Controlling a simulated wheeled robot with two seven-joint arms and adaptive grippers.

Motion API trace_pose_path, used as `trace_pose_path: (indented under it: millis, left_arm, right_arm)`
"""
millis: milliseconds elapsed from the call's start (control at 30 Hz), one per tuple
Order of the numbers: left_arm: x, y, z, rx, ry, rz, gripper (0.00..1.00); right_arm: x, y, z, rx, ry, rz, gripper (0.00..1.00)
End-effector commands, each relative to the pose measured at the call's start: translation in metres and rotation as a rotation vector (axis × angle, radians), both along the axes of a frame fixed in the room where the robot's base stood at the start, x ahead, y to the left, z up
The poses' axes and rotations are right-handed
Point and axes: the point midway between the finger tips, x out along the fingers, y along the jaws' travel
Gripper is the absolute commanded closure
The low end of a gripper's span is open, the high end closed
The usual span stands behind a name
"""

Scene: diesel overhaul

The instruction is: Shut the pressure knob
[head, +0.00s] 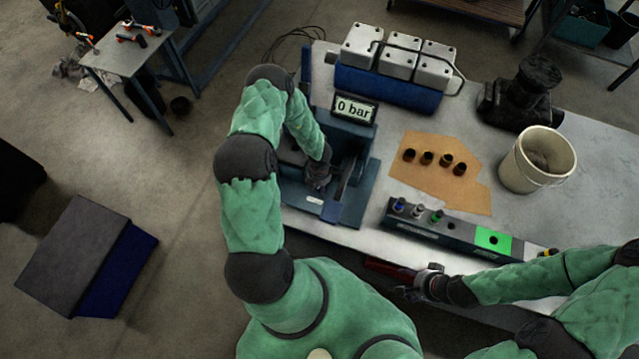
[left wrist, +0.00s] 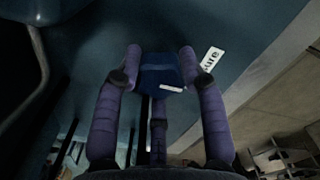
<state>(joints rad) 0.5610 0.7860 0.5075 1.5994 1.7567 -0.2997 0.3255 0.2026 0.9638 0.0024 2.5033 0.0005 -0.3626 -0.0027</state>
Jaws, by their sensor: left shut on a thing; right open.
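The test stand (head: 352,205) is a dark blue-grey unit on the table, and its display (head: 355,109) reads "0 bar". My left gripper (head: 318,178) is down at the front left of the stand. In the left wrist view its purple fingers (left wrist: 160,75) close around a dark blue knob (left wrist: 160,79) with a white mark, which I take for the pressure knob. A white label (left wrist: 210,59) ending in "ure" is beside it. In the head view the gripper hides the knob. My right gripper (head: 412,286) is open at the table's front edge, beside a dark red part (head: 388,268).
A blue block with grey covers (head: 395,58) stands behind the stand. Cardboard (head: 470,190) with several dark cylinders, a tool rail with a green square (head: 493,240), a white bucket (head: 538,160) and a black machine part (head: 522,92) occupy the table's right.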

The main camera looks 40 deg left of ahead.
Motion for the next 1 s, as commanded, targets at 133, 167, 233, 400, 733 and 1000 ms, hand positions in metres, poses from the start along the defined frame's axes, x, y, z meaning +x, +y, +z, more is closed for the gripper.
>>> trace_pose_path:
  millis: [133, 167, 233, 400, 733, 1000]
  left_arm:
    - [-0.0001, -0.0004, 0.0001, -0.001, 0.000, -0.025, 0.92]
    - [-0.0001, -0.0004, 0.0000, -0.001, 0.000, -0.028, 0.92]
    - [0.0000, -0.0002, -0.0001, 0.000, -0.001, -0.032, 0.92]
    - [0.0001, -0.0002, -0.0002, 0.000, -0.001, -0.034, 0.92]
    - [0.0001, 0.0000, -0.0001, 0.000, 0.000, -0.033, 0.35]
    - [0.0002, 0.0001, -0.0002, 0.000, 0.000, -0.029, 0.35]
  right_arm:
    - [0.0000, 0.0000, 0.0026, 0.000, 0.000, 0.000, 0.30]
    - [0.0000, 0.0000, 0.0028, 0.000, 0.000, 0.000, 0.30]
    - [-0.0001, 0.0001, 0.0029, 0.000, 0.000, 0.000, 0.30]
    - [0.0000, 0.0000, 0.0028, 0.000, 0.000, 0.000, 0.30]
    - [-0.0001, 0.0000, 0.0028, 0.000, 0.000, 0.000, 0.30]
    - [0.0001, 0.0000, 0.0023, 0.000, 0.000, 0.000, 0.30]
